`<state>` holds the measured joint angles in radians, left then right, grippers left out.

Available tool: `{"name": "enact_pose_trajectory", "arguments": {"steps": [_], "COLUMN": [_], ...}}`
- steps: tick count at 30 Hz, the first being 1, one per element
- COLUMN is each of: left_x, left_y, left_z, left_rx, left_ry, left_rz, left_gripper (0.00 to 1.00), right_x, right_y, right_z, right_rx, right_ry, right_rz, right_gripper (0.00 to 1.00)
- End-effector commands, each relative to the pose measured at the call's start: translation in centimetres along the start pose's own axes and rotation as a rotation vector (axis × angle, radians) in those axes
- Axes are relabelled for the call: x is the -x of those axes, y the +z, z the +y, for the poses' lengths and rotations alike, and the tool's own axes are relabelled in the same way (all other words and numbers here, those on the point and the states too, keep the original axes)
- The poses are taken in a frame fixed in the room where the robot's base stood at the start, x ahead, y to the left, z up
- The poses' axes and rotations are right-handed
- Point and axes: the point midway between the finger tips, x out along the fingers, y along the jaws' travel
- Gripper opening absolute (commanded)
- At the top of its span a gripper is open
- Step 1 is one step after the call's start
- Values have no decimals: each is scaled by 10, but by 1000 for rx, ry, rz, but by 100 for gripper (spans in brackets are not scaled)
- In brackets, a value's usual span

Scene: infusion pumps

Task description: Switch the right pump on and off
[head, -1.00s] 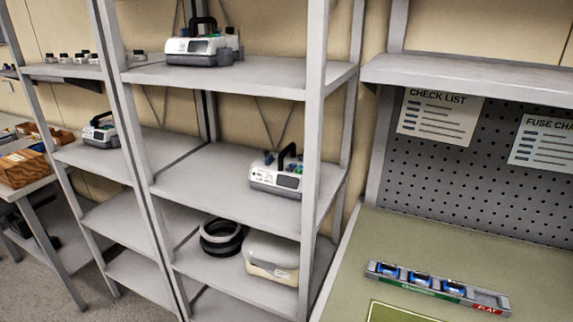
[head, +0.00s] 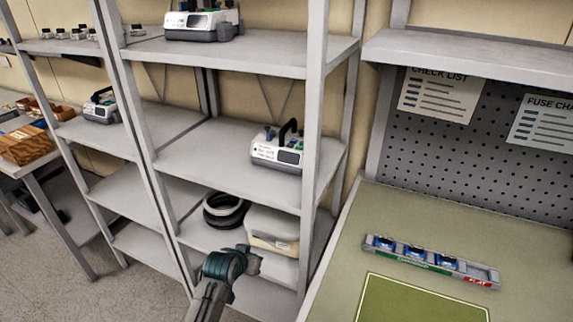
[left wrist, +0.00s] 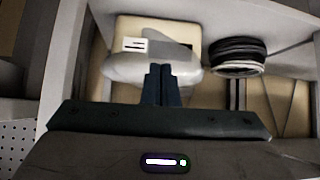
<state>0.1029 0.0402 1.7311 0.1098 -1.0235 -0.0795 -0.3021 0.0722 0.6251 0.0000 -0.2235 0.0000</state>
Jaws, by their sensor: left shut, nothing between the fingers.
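Three white and grey pumps with black handles show in the head view. The rightmost pump (head: 277,150) sits on the middle shelf, close to the front right post. Another pump (head: 203,24) stands on the top shelf, its top cut by the picture edge. A third pump (head: 101,106) is on the left rack. My left gripper (head: 254,262) is below the rightmost pump, in front of the lower shelf. Its fingers show pressed together and empty in the left wrist view (left wrist: 160,84). No pump shows in that wrist view. My right gripper is not in view.
A white lidded box (head: 272,228) and black and grey rings (head: 224,209) lie on the lower shelf. A rack post (head: 313,130) stands right of the rightmost pump. A green workbench (head: 345,265) holds a tray with blue parts (head: 430,260). The middle shelf's left part is clear.

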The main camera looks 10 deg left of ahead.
Motion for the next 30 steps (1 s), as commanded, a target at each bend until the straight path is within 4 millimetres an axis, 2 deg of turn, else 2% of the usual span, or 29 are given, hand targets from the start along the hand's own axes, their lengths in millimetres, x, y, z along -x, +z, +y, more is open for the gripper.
{"name": "enact_pose_trajectory", "arguments": {"steps": [1, 6, 9, 21, 24, 27, 30], "left_x": [19, 78, 104, 134, 142, 146, 148], "left_y": [-31, -107, -151, -289, -316, -329, -333], "left_z": [3, 12, 17, 30, 33, 35, 36], "left_rx": [-6, -29, -40, -57, -60, -62, -62], "left_ry": [6, 25, 40, 82, 91, 96, 98], "left_rz": [41, 148, 217, 440, 485, 507, 513], "left_gripper": [0, 0, 0, 0, 0, 0, 0], "right_x": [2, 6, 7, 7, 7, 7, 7], "right_y": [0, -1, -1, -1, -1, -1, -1], "right_z": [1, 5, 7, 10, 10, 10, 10], "right_rx": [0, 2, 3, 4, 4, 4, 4], "right_ry": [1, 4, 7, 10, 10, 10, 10], "right_rz": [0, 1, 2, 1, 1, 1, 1], "right_gripper": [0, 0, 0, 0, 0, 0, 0]}}
